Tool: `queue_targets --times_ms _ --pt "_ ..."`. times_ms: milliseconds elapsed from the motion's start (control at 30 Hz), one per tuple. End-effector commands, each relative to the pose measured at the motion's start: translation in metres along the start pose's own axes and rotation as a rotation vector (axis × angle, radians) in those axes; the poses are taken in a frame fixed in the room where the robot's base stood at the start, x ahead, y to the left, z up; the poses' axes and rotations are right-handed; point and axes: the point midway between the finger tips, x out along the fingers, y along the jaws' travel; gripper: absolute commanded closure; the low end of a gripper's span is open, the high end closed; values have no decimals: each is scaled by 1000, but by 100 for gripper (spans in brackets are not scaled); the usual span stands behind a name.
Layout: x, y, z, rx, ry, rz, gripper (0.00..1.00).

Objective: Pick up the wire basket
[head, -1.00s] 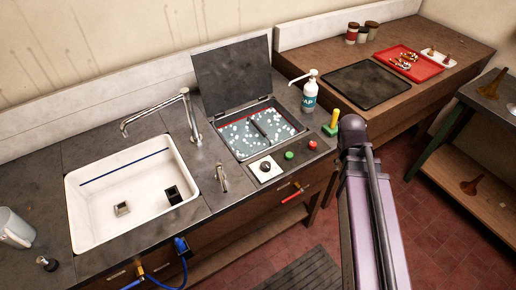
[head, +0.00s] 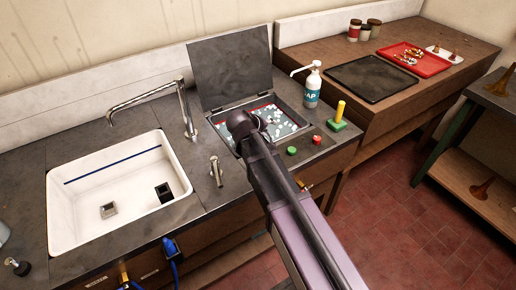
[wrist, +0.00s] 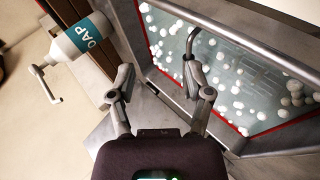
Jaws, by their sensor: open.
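I cannot clearly make out the wire basket's mesh. The open tank (head: 213,119) in the counter holds liquid with white foam blobs, and it also shows in the wrist view (wrist: 245,150). A bent grey metal rod (wrist: 191,42) rises over the tank there; it may be the basket's handle, but I cannot tell. My gripper (wrist: 159,70) is open and empty at the tank's edge, its right finger close to the rod. In the head view my arm covers part of the tank and hides the gripper.
The tank's dark lid (head: 230,70) stands raised behind it. A soap bottle (head: 312,86) and a green block with a yellow post (head: 339,115) stand to the right. A tap (head: 185,105) and white sink (head: 120,195) lie left.

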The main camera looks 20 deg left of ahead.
Motion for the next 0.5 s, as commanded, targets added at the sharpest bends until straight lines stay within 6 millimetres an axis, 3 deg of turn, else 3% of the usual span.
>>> queue_targets --times_ms 33,200,500 --pt "-2 -16 -17 -28 31 20 35" --pt "-21 -43 -53 -98 114 82 35" --pt "-36 -59 -74 -141 167 121 35"
